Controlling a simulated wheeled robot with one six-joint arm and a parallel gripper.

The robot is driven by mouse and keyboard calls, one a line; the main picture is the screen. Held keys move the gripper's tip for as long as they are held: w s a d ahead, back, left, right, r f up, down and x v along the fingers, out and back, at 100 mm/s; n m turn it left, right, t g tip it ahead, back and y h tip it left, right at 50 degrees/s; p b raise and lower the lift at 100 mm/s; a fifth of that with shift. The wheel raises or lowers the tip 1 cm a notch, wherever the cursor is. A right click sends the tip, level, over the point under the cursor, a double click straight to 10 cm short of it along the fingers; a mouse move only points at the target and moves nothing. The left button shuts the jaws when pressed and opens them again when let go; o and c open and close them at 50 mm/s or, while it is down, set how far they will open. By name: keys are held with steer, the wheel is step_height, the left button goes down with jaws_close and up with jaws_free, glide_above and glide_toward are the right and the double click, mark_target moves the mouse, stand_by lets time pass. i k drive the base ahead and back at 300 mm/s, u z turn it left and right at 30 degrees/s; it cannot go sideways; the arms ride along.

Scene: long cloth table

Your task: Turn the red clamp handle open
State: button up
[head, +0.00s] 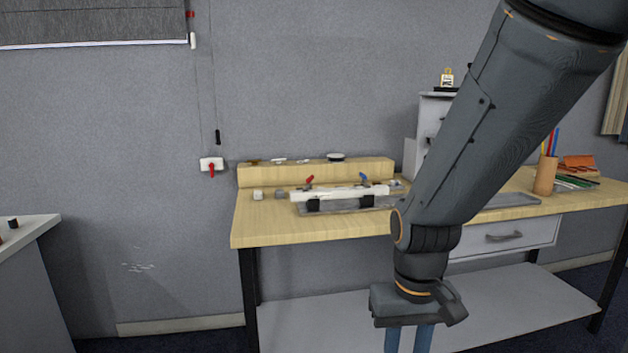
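A small red handle (309,180) stands tilted on the left part of a white bar (338,193) on the wooden workbench (275,225). A blue handle (364,178) stands on the right part of the same bar. Black blocks (312,205) sit under the bar on a grey tray. My gripper (409,344) points down in front of the bench, low and to the right of the red handle, well apart from it. Its two blue fingers are apart with a gap between them, and nothing shows in the gap. Their tips are cut off by the lower picture edge.
A white wall box with a red lever (211,168) is left of the bench. A wooden ledge (320,170) with small items runs behind the bar. A pencil cup (545,175) and books stand at right. A drawer (505,238) and lower shelf (520,308) are below.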

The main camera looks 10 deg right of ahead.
mark_target(309, 179)
steer(key=u, duration=0.45)
steer(key=i, duration=0.85)
steer(key=z, duration=0.35)
